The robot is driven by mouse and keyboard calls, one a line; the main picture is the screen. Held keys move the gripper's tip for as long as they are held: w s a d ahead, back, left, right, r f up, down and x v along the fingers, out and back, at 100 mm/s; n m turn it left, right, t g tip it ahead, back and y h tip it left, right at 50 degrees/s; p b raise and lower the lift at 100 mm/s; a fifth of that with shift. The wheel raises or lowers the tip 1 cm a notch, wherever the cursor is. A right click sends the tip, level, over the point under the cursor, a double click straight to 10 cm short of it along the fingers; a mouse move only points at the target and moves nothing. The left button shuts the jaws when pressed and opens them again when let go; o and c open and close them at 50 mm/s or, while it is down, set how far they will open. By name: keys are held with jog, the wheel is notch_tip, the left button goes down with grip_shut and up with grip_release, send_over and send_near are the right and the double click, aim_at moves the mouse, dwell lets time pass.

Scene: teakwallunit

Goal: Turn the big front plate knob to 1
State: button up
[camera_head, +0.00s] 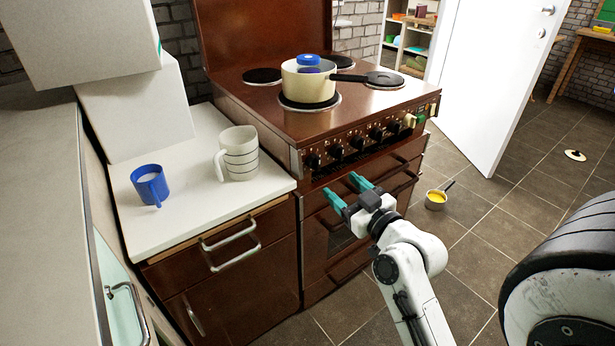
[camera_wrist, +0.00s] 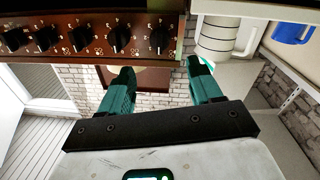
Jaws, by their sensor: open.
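The brown stove (camera_head: 290,127) has a row of black knobs (camera_head: 357,142) along its front panel, also seen in the wrist view (camera_wrist: 120,37). The labels are too small to tell which knob serves the big front plate (camera_head: 309,107). That plate is partly hidden under a cream pot (camera_head: 305,84). My gripper (camera_head: 345,187) is open and empty, in front of the stove and a little below the left part of the knob row. In the wrist view its two teal fingers (camera_wrist: 161,72) are apart, clear of the knobs, with the knob panel beyond them.
A counter (camera_head: 131,203) left of the stove holds a blue mug (camera_head: 150,184) and a striped cream mug (camera_head: 239,155). The counter drawer's handle (camera_head: 230,243) sticks out. A small pan (camera_head: 436,200) and a lid (camera_head: 575,155) lie on the tiled floor. Floor right of the stove is mostly clear.

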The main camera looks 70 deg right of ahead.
aim_at(319, 166)
jog(key=x, duration=0.9)
jog(key=shift+w+d, duration=0.2)
jog(key=shift+w, duration=0.1)
jog(key=c, duration=1)
